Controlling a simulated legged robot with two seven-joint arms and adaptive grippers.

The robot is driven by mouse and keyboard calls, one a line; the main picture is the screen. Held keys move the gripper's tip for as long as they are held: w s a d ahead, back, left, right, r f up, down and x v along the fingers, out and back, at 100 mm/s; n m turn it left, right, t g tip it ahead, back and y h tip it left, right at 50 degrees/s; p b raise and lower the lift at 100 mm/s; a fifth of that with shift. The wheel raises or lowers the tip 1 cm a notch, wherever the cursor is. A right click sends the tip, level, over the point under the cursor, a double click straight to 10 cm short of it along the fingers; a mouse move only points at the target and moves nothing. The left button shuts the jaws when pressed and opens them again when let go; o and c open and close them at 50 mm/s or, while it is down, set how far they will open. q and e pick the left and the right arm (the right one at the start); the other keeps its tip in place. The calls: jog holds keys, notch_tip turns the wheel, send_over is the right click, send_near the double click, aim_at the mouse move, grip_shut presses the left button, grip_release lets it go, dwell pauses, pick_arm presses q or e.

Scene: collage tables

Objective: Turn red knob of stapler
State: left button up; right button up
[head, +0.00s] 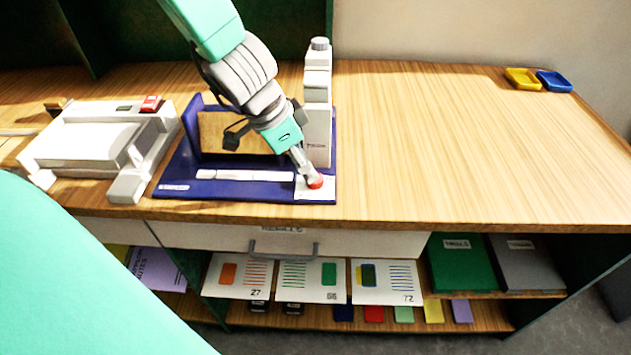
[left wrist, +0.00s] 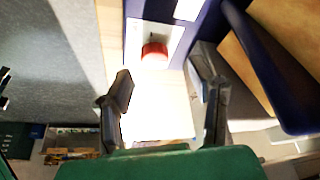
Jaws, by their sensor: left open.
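The stapler (head: 180,189) is a blue-based device with a white upright column, standing near the table's front edge. Its red knob (head: 315,182) sits on a white plate at the front right corner of the base. The red knob also shows in the left wrist view (left wrist: 154,53), on the white plate ahead of the fingers. My left gripper (head: 306,170) is open and points down at the knob, with its tip close to or overlapping it in the head view. In the left wrist view, the open fingers (left wrist: 165,88) have nothing between them. My right gripper is not in view.
A white machine with a red button (head: 151,103) stands at the left. Yellow (head: 522,78) and blue (head: 555,81) trays lie at the back right. The right part of the wooden table (head: 450,150) is clear. A drawer with a handle (head: 284,252) and shelves are below.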

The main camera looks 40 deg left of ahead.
aim_at(321, 180)
pick_arm(q)
jog(key=f, duration=0.2)
jog(key=f+b, duration=0.1)
jog(key=shift+w+a, duration=0.25)
jog(key=shift+w, duration=0.1)
jog(key=shift+d+f, duration=0.25)
jog(key=shift+f, duration=0.1)
jog(key=shift+w+d+b, duration=0.15)
jog(key=shift+d+b, duration=0.05)
jog(key=shift+d, duration=0.45)
jog(key=shift+w+d+b, duration=0.15)
jog(key=shift+d, duration=0.6)
jog(key=shift+a, duration=0.3)
jog(key=c, duration=0.7)
jog(key=shift+a+f, duration=0.1)
jog(key=shift+a, duration=0.25)
grip_shut()
jog(key=shift+s+a+f, duration=0.1)
jog(key=shift+a, duration=0.25)
jog(key=shift+s+d, duration=0.1)
jog(key=shift+d, duration=0.3)
jog(key=shift+a, duration=0.1)
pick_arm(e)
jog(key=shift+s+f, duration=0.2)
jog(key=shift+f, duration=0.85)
